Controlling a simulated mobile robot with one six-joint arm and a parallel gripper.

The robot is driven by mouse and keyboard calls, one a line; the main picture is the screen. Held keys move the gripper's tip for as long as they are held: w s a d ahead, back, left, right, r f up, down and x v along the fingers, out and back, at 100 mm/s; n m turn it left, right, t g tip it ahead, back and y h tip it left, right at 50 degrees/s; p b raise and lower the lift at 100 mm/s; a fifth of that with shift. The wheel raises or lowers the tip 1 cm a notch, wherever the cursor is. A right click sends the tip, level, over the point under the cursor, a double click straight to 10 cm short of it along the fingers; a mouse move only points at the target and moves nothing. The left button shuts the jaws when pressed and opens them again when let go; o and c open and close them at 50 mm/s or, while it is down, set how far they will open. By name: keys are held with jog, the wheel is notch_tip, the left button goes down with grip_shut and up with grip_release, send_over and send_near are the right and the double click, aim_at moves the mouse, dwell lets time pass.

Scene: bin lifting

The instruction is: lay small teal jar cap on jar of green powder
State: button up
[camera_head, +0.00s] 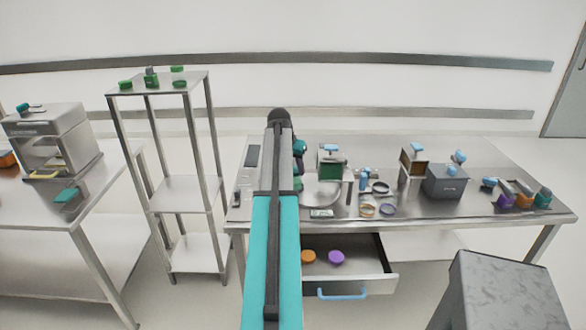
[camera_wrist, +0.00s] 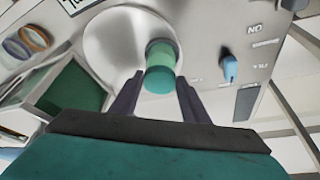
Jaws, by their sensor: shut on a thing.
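My gripper (camera_wrist: 159,76) is shut on a small teal cap (camera_wrist: 158,82), held between its two dark fingertips in the wrist view. A pale green body with a darker green end, which looks like the jar of green powder (camera_wrist: 160,56), shows directly beyond the cap, in line with it. I cannot tell whether cap and jar touch. The jar appears over a round metal pan (camera_wrist: 105,45), which also shows in the head view (camera_head: 322,194). In the head view my arm hides most of the gripper and cap.
A blue knob (camera_wrist: 229,68) is beside the pan. A green-fronted box (camera_head: 330,169), ring-shaped items (camera_head: 367,210) and a grey box (camera_head: 444,182) stand on the table. The open drawer (camera_head: 372,270) holds an orange and a purple cap. A shelf rack (camera_head: 185,195) stands left.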

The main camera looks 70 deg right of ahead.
jog(key=shift+f, duration=0.5)
dwell(1.0)
jog(key=o, duration=1.6)
jog(key=shift+c, duration=0.2)
jog(key=shift+r+p, duration=2.05)
jog(key=shift+r, duration=1.95)
